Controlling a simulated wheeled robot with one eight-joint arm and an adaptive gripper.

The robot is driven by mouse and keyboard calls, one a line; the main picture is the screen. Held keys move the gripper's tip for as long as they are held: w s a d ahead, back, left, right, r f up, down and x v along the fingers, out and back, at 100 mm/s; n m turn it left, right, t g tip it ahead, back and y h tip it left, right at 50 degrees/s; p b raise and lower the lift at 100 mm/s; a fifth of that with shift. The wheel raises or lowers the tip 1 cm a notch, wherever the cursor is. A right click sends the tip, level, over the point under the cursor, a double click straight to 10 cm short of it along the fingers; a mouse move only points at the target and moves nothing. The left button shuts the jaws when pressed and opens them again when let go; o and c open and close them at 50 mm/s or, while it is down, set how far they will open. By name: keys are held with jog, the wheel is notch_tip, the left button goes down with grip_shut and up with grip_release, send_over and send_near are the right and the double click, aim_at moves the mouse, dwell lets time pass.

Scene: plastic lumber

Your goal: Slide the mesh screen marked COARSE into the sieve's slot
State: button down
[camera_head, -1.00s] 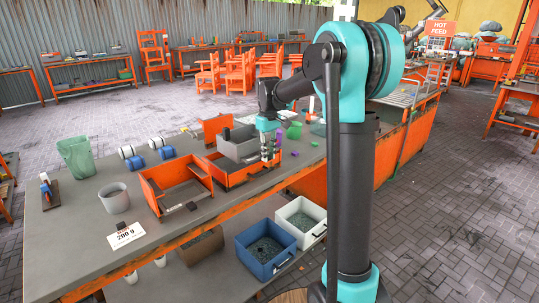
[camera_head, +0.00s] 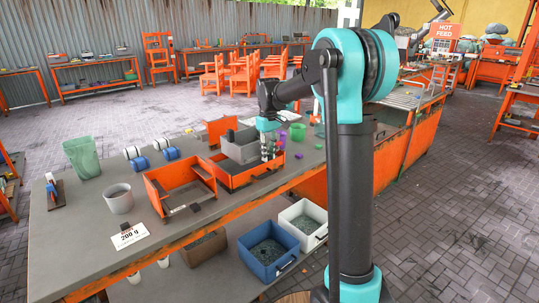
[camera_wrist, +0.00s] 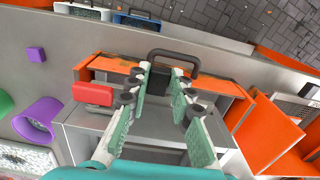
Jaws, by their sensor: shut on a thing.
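My gripper (camera_head: 267,152) is low at the front right of a grey open box (camera_head: 238,150), which stands in an orange tray (camera_head: 235,178). In the wrist view my gripper (camera_wrist: 158,80) is shut on a black block (camera_wrist: 156,84) at the orange rim (camera_wrist: 215,85). A black loop handle (camera_wrist: 180,55) stands just beyond the fingertips. A red tab (camera_wrist: 92,94) lies to the left of the fingers. A second orange box (camera_head: 180,190) with an inner ledge stands to the left. I cannot read the word COARSE anywhere or tell which part is the mesh screen or the slot.
A grey cup (camera_head: 118,198), a green bin (camera_head: 83,157) and a 200 g card (camera_head: 130,236) are on the left of the table. Purple (camera_wrist: 38,120) and green cups stand near my gripper. Blue (camera_head: 268,250) and white (camera_head: 302,222) bins sit below the front edge.

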jog(key=shift+w+a, duration=0.55)
jog(key=shift+w, duration=0.25)
jog(key=c, duration=1.3)
grip_release()
jog(key=shift+o, duration=0.2)
jog(key=shift+r, duration=0.1)
notch_tip(320, 180, up, 12)
jog(key=s+d+f+m+t, duration=0.2)
jog(key=s+d+f, duration=0.4)
jog(key=s+f, duration=0.7)
jog(key=s+d+f+m+t, duration=0.2)
jog(key=s+d+f+m, duration=0.3)
jog(key=s+f, duration=0.9)
jog(key=s+d, duration=0.1)
jog(key=s, duration=0.5)
jog(key=shift+f, duration=0.15)
